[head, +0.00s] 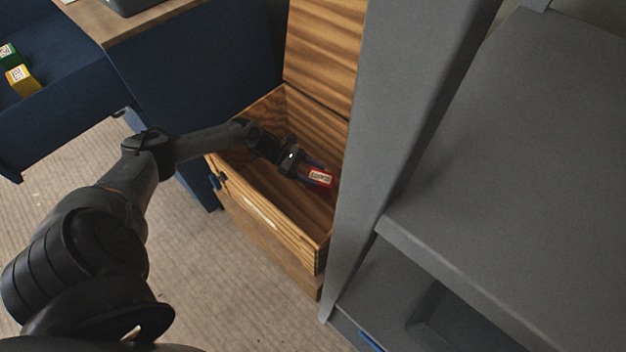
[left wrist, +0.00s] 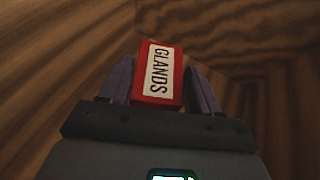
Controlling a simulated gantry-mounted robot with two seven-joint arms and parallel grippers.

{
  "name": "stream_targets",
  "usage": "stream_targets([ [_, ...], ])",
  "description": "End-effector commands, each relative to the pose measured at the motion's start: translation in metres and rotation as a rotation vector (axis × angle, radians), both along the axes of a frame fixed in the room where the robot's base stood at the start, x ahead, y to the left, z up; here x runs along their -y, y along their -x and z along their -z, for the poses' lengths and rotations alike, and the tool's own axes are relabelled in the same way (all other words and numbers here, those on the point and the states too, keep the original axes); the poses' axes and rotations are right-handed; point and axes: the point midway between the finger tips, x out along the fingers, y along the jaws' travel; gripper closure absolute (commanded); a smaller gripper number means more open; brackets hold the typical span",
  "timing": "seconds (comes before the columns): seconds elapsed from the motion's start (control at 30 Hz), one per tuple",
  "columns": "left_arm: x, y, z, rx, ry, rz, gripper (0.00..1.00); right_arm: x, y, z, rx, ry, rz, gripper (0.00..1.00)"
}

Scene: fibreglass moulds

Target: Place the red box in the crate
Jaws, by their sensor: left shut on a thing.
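The red box (head: 321,178) has a white label and is inside the wooden crate (head: 262,215) in the head view. The crate's lid (head: 325,45) stands open at the back. My left gripper (head: 308,172) reaches down into the crate and is shut on the red box. In the left wrist view the red box (left wrist: 158,75), labelled "GLANDS", sits between the two fingers (left wrist: 160,88), with wood grain all around. I cannot tell whether the box touches the crate floor. My right gripper is not in view.
A grey upright (head: 385,130) and grey shelves (head: 520,180) stand close to the crate's right side. A blue tray (head: 60,110) at the left holds a green box (head: 8,54) and a yellow box (head: 22,80). Bare floor (head: 60,195) lies left of the crate.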

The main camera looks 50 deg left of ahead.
Motion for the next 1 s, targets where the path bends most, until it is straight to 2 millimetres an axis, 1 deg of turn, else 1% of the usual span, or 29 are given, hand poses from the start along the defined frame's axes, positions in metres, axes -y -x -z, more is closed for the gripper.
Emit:
stream_targets([
  [0.03, 0.001, -0.001, 0.011, 0.0, 0.002, -0.002, 0.74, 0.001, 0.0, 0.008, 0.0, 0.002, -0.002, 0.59],
  [0.1, 0.001, -0.001, 0.02, 0.0, 0.003, -0.001, 0.74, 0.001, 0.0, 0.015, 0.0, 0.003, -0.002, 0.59],
  [0.2, 0.0, -0.001, 0.028, 0.001, 0.002, -0.001, 0.74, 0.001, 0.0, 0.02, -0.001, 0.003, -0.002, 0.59],
  [0.5, 0.0, 0.0, 0.028, 0.001, 0.001, 0.0, 0.74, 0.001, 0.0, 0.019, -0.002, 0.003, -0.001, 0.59],
  [1.0, 0.0, 0.0, 0.041, 0.0, 0.001, 0.0, 0.74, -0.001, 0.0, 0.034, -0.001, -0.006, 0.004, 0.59],
])
